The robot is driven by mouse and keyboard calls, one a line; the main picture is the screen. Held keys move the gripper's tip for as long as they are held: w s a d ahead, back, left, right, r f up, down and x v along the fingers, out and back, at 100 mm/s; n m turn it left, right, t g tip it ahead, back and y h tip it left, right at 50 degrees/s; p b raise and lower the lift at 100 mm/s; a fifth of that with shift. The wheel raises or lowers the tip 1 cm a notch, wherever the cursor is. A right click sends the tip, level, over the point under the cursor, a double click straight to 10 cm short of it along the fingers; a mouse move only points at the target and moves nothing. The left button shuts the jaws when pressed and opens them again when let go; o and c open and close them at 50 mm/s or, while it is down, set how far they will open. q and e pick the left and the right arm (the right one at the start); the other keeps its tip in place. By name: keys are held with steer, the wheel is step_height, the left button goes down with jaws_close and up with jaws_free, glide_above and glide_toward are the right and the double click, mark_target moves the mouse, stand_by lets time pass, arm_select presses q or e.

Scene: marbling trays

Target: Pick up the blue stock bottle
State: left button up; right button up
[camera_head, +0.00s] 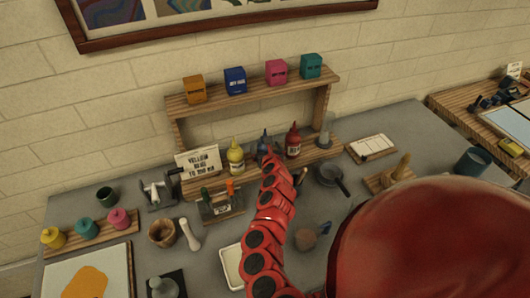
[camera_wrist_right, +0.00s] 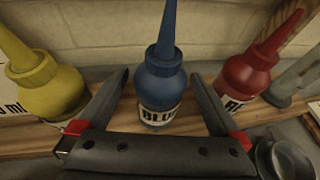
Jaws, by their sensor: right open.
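The blue stock bottle (camera_wrist_right: 161,80) stands upright on a wooden shelf in the right wrist view, with a pointed nozzle and a label reading "BLU". My right gripper (camera_wrist_right: 160,76) is open, with one finger on each side of the bottle and visible gaps between. In the head view the blue bottle (camera_head: 263,143) is partly hidden behind my right gripper (camera_head: 270,153) at the end of the red arm. My left gripper is not in view.
A yellow bottle (camera_wrist_right: 48,85) stands left of the blue one and a red bottle (camera_wrist_right: 248,75) right, both close to my fingers. An upper shelf (camera_head: 240,94) with several small boxes is above. A dark pan (camera_head: 329,174) lies on the table to the right.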

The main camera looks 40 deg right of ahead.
steer(key=p+x, duration=0.1)
steer(key=x, duration=0.1)
steer(key=shift+w, duration=0.3)
steer(key=shift+w+d+f, duration=0.2)
steer(key=shift+d+f, duration=0.05)
steer(key=c, duration=0.8)
